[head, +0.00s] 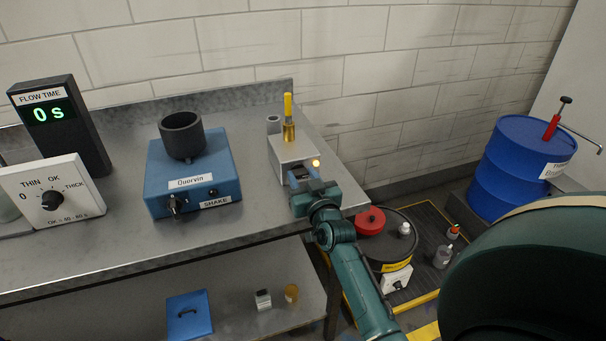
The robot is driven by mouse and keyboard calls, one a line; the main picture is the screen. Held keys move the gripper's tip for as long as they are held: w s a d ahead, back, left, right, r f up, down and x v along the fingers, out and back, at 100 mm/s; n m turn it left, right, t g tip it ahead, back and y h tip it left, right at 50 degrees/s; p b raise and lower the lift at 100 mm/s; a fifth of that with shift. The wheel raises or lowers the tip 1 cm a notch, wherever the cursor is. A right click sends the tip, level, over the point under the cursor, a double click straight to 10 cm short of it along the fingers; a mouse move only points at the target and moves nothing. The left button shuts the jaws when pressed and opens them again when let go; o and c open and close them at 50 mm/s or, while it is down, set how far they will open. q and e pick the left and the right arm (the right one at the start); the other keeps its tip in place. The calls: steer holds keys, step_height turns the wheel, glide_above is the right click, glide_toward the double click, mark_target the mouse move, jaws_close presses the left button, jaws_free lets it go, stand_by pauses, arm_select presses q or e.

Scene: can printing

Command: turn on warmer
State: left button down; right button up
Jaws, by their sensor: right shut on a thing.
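A small grey metal box (290,151), which looks like the warmer, stands near the right end of the steel bench. A brass cup (289,132) with a yellow upright handle (288,104) sits on top of it. My left gripper is not in view.
A blue shaker box (188,203) with a dark cup stands left on the bench (120,252). Further left are a flow time display (62,130) reading 0 s and a dial panel (75,190). On the right are a black drum (393,225) and a blue drum (515,170).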

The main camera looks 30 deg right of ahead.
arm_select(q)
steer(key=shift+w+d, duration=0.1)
arm_select(e)
steer(key=o, duration=1)
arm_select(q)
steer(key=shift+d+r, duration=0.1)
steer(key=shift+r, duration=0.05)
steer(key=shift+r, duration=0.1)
arm_select(e)
steer(key=shift+s+p, duration=0.3)
steer(key=p+v, duration=0.2)
steer(key=v, duration=0.3)
steer(key=shift+r+p, duration=0.2)
steer(key=shift+p, duration=0.2)
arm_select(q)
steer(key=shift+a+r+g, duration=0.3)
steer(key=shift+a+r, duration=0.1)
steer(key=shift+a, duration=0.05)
arm_select(e)
steer(key=v, duration=0.7)
steer(key=shift+s+f, duration=0.25)
steer(key=shift+s, duration=0.05)
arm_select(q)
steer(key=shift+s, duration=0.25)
